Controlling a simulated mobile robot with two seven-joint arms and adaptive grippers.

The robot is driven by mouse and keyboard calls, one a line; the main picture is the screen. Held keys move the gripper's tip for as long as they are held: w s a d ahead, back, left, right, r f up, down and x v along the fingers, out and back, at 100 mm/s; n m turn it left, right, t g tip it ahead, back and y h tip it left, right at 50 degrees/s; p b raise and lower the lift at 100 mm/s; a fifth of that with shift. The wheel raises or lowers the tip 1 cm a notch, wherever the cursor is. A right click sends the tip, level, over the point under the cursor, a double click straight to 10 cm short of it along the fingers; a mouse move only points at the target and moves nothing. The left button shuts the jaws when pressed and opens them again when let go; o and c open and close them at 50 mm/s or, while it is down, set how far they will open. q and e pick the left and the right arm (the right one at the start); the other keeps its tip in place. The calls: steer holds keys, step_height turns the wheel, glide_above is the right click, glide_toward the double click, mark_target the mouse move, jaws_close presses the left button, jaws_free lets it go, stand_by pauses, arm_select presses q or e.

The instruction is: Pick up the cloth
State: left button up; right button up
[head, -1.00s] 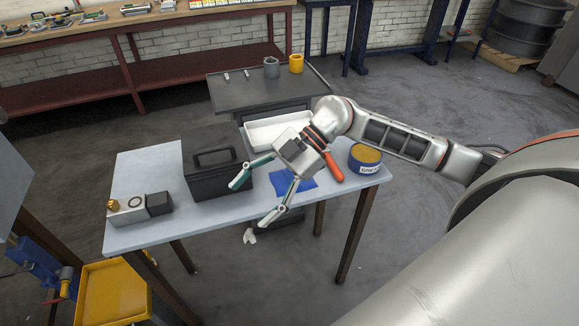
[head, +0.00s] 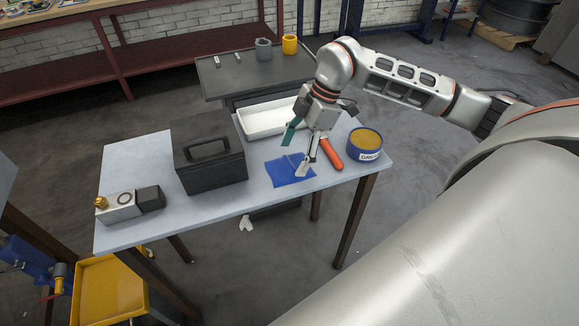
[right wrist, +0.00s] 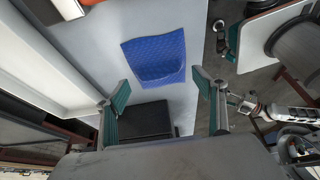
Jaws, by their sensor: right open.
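The blue cloth (head: 289,170) lies flat on the light grey table (head: 130,220), between the black box and the orange-handled tool. In the right wrist view the cloth (right wrist: 155,56) lies beyond the fingertips, with a raised or folded part in its middle. My right gripper (head: 296,152) is open and empty, pointing down above the cloth in the head view. In the right wrist view its two green-padded fingers (right wrist: 160,90) stand wide apart with nothing between them. I cannot tell the exact height above the cloth.
An orange-handled tool (head: 331,154) and a round tin (head: 365,145) lie right of the cloth. A black toolbox (head: 210,162) and a small metal device (head: 127,204) stand left. A white tray (head: 268,118) is behind.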

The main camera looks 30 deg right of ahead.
mark_target(291, 161)
steer(key=shift+x, duration=1)
steer(key=c, duration=1.1)
steer(key=shift+r, duration=0.15)
step_height(291, 161, up, 20)
steer(key=shift+f+p, duration=0.1)
steer(key=shift+p, duration=0.65)
steer(key=shift+o, duration=0.8)
steer(key=shift+c, duration=0.6)
